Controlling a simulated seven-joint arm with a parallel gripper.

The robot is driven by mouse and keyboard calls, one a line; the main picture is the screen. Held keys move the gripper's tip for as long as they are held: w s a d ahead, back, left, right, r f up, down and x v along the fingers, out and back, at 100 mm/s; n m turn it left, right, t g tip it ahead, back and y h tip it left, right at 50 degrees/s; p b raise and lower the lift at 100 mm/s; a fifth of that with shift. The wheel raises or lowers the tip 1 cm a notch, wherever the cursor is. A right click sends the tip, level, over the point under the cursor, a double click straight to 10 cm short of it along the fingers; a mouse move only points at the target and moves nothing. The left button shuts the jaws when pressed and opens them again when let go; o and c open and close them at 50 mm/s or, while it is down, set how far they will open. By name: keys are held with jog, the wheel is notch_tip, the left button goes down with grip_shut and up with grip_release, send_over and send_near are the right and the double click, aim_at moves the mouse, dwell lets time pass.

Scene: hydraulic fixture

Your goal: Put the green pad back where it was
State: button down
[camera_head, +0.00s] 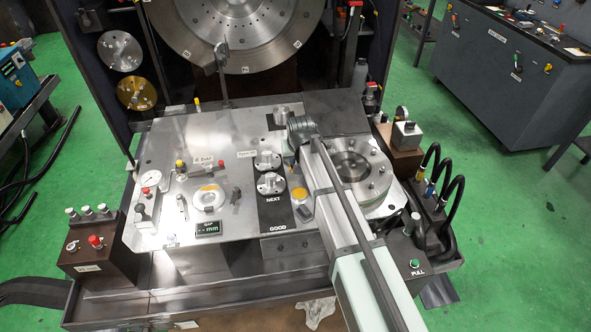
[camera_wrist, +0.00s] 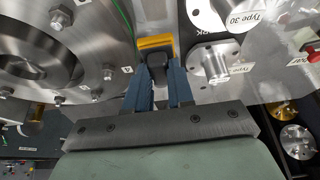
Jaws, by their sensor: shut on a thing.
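I cannot make out a green pad in either view. In the wrist view my gripper (camera_wrist: 158,82), with two blue fingers, is closed around a small dark block (camera_wrist: 158,61). A yellow piece (camera_wrist: 155,42) shows just beyond the fingertips; I cannot tell whether it is joined to the dark block. In the head view my arm comes from the lower right over the bench, and the fingertips are not clear there.
In the head view, flanged parts (camera_head: 270,183) stand on a black strip marked NEXT and GOOD. The round fixture (camera_head: 372,190) is on the right, with black hoses (camera_head: 452,205) beyond. A gauge (camera_head: 150,179), white ring (camera_head: 208,198) and display (camera_head: 208,229) occupy the plate's left.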

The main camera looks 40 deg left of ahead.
jog(key=shift+f, duration=2.5)
jog(key=shift+f, duration=0.15)
jog(key=c, duration=1.3)
grip_release()
jog(key=shift+o, duration=0.2)
jog(key=v, duration=1.2)
